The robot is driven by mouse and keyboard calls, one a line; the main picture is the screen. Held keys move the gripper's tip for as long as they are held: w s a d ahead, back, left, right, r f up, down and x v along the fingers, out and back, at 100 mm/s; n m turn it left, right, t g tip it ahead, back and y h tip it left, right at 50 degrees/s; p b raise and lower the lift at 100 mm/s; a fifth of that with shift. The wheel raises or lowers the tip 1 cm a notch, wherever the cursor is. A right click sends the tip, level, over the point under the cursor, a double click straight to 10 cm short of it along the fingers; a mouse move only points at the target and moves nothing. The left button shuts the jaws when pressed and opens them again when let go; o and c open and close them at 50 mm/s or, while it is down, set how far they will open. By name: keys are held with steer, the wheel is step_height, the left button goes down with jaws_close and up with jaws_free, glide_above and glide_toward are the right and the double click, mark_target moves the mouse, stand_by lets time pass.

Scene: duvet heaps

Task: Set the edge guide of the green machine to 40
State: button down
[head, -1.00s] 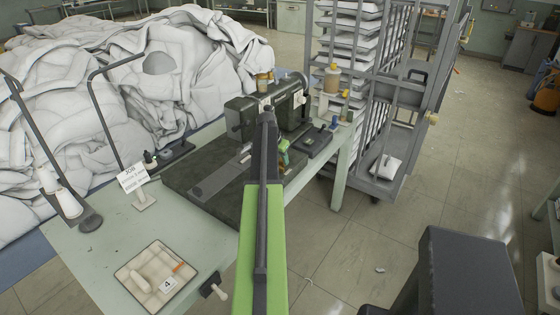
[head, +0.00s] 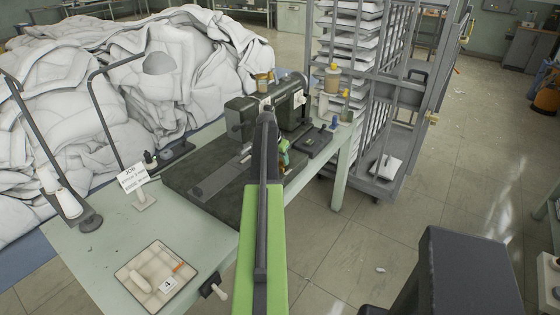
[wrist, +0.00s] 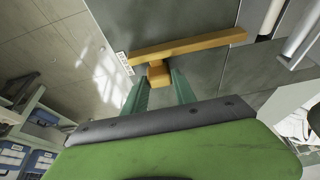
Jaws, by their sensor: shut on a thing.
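The dark green machine (head: 240,122) stands on its dark bed (head: 190,176) on the workbench, partly behind my arm. In the wrist view the edge guide is a long yellow-brown bar (wrist: 205,46) across a dark grey plate, with a block-shaped grip (wrist: 158,76) at its near side. My gripper (wrist: 158,84) has its two green fingers on either side of this grip and is shut on it. A small white scale label (wrist: 124,64) lies by the bar's left end; its marks are too small to read. In the head view my arm mostly hides the gripper (head: 284,158) and the guide.
The pale green workbench (head: 95,250) carries a job card (head: 133,178) with blurred writing and a tray (head: 128,276) marked 4. White duvets (head: 110,80) are heaped behind. A grey rack trolley (head: 400,95) stands to the right. A dark stool-like block (head: 465,265) is at front right.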

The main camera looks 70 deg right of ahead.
steer(key=shift+w, duration=0.35)
steer(key=d, duration=0.3)
steer(key=shift+s+d, duration=0.25)
steer(key=shift+s, duration=0.15)
steer(key=c, duration=1)
jaws_free()
steer(key=shift+s+a, duration=0.1)
steer(key=shift+s, duration=0.05)
steer(key=shift+r, duration=0.1)
